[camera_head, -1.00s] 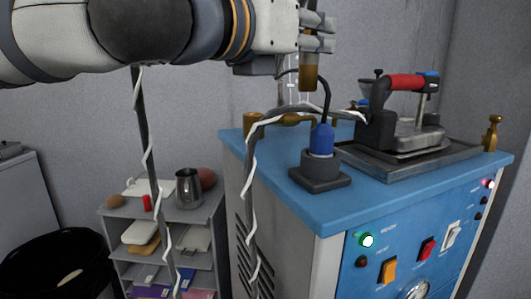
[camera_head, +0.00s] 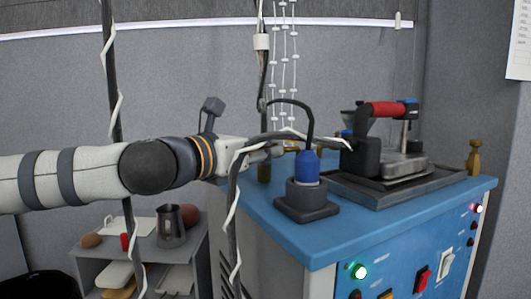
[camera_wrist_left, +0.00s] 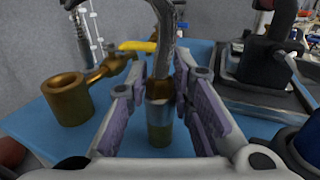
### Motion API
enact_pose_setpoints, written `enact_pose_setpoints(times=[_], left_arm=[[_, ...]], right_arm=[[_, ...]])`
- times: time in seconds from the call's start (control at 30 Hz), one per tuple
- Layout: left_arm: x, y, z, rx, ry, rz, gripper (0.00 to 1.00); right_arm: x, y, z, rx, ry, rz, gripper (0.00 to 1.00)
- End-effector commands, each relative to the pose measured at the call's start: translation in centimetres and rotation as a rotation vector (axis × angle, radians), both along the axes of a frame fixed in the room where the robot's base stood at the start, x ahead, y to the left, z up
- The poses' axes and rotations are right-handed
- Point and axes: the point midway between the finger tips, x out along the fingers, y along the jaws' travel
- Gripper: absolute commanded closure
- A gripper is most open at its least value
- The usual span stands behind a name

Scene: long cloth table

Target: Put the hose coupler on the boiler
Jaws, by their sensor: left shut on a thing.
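The hose coupler, a short brass and silver cylinder on the end of a grey hose, is upright between the finger pads of my left gripper (camera_wrist_left: 163,88) in the left wrist view (camera_wrist_left: 160,118). In the head view its dark brassy lower end (camera_head: 264,173) shows below my left gripper (camera_head: 265,152). The boiler (camera_head: 345,222) is a blue-topped cabinet. A brass cup-shaped fitting (camera_wrist_left: 70,99) with a pipe stands at its edge, left of and apart from the coupler. I cannot tell whether the coupler touches the blue top. My right gripper is not in view.
A blue plug in a dark square base (camera_head: 306,197) stands close right of my gripper. A tray with a red-handled machine (camera_head: 385,140) lies beyond. A grey shelf with a metal jug (camera_head: 171,226) is at left. Dark hoses with white wrapping hang in front.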

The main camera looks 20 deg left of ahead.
Motion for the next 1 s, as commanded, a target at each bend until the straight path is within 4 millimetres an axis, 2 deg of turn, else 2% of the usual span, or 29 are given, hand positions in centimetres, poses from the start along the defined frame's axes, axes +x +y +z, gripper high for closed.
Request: enact_pose_setpoints(times=[0.03,0.23,0.4,0.43,0.5,0.77,0.87,1.0], left_arm=[[0.1,0.0,-0.6,-0.001,0.001,0.0,1.0],[-0.1,0.0,-0.2,-0.001,-0.005,0.001,1.0],[0.0,0.0,-0.9,-0.002,-0.001,0.001,1.0],[0.0,0.0,-0.8,-0.001,-0.002,0.001,0.74],[0.0,0.0,-0.7,-0.001,-0.003,0.001,0.59],[-0.1,0.0,-0.6,-0.001,-0.003,0.001,0.59],[-0.2,0.0,0.2,-0.001,-0.008,0.001,0.59],[-2.6,1.1,-0.1,-0.004,-0.006,0.002,0.59]], right_arm=[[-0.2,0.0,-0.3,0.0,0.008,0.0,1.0],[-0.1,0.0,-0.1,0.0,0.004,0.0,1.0],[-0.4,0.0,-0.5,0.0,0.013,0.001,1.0],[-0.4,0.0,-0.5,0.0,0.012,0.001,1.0],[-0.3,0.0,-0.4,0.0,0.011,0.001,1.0],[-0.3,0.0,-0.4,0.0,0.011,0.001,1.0],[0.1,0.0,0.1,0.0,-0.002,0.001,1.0],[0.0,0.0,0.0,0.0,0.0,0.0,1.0]])
